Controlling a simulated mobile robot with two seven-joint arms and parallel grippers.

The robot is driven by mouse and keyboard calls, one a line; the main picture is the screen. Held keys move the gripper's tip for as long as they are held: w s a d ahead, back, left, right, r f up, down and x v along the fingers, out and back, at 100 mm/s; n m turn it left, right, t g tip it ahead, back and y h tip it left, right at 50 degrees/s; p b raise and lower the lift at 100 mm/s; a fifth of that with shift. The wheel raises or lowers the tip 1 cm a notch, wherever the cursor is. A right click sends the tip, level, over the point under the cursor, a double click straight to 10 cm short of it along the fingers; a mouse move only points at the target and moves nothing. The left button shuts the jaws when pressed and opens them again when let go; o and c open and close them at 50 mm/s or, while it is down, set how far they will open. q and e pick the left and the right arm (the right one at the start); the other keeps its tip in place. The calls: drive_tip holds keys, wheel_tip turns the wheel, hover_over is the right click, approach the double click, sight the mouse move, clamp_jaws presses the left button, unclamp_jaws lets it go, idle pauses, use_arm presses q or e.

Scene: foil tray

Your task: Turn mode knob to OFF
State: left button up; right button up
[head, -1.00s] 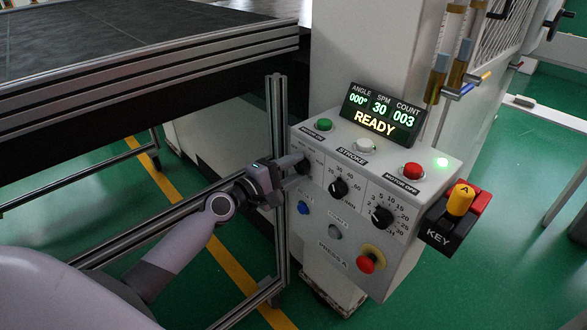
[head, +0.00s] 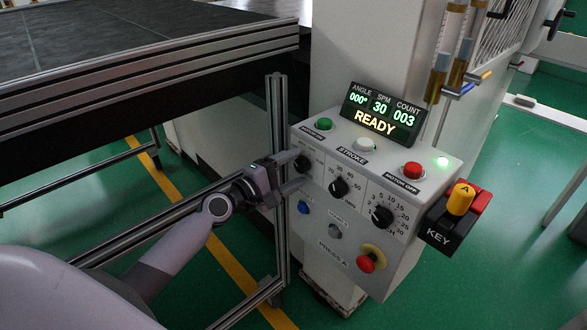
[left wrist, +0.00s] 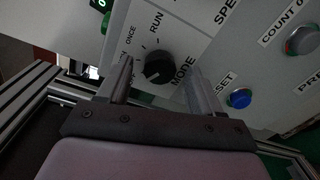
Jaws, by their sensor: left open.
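The mode knob (head: 303,163) is a black round dial at the upper left of the grey control panel's front face. In the left wrist view the knob (left wrist: 158,68) sits between my fingers, with labels RUN, ONCE and MODE around it. My left gripper (head: 297,170) is open at the panel's left edge, with one finger on each side of the knob. In the left wrist view the gripper (left wrist: 158,66) shows gaps between both fingers and the knob. My right gripper is not seen.
The panel (head: 392,268) also carries two more black dials, a blue button (left wrist: 239,98), a red emergency button (head: 367,263) and a display (head: 382,113) reading READY. A yellow key switch (head: 460,200) is on the right. A metal post (head: 279,200) stands close behind my gripper.

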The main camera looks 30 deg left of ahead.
use_arm(q)
drive_tip(key=v, duration=0.6)
drive_tip(key=shift+s+b, duration=0.3)
drive_tip(key=shift+b, duration=0.05)
drive_tip(key=s+d+f+m+g+y, duration=0.2)
drive_tip(key=s+d+f+m+g, duration=0.1)
drive_tip(key=s+f+m, duration=0.6)
drive_tip(key=s+d+f+m+g+y, duration=0.2)
drive_tip(key=s+d+f+m, duration=0.4)
drive_tip(key=s+f+m, duration=0.4)
wheel_tip(320, 180, down, 3)
drive_tip(key=shift+s+d+g, duration=0.2)
drive_tip(key=shift+s+g, duration=0.3)
drive_tip(key=shift+s, duration=0.3)
